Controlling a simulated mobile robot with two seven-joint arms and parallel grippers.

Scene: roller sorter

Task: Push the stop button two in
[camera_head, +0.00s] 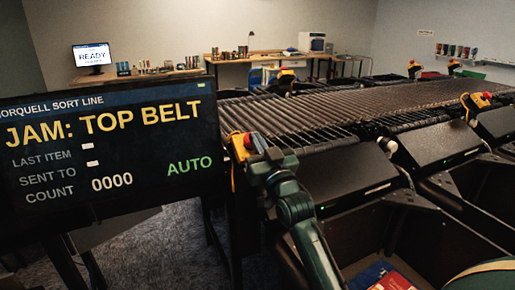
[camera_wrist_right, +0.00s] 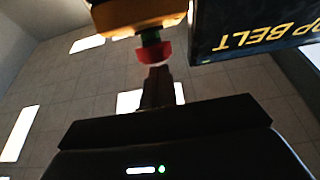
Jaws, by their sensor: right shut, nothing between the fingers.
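A yellow stop box (camera_head: 238,148) with a red stop button (camera_head: 249,141) is mounted at the near left corner of the roller sorter, just right of the display. No number is legible on it. My right gripper (camera_head: 259,144) is shut and empty, with its tips right at the red button. In the right wrist view the shut fingers (camera_wrist_right: 158,74) point at the red button (camera_wrist_right: 154,53), under the yellow box (camera_wrist_right: 138,13). The tips look touching or nearly so; I cannot tell whether the button is pressed. My left gripper is not in view.
The display (camera_head: 110,150) reads "JAM: TOP BELT" and "AUTO", close left of my right gripper. The roller bed (camera_head: 350,105) stretches behind. Other yellow stop boxes with red buttons stand along it, one on the right (camera_head: 477,102). Bins with items lie below at the right.

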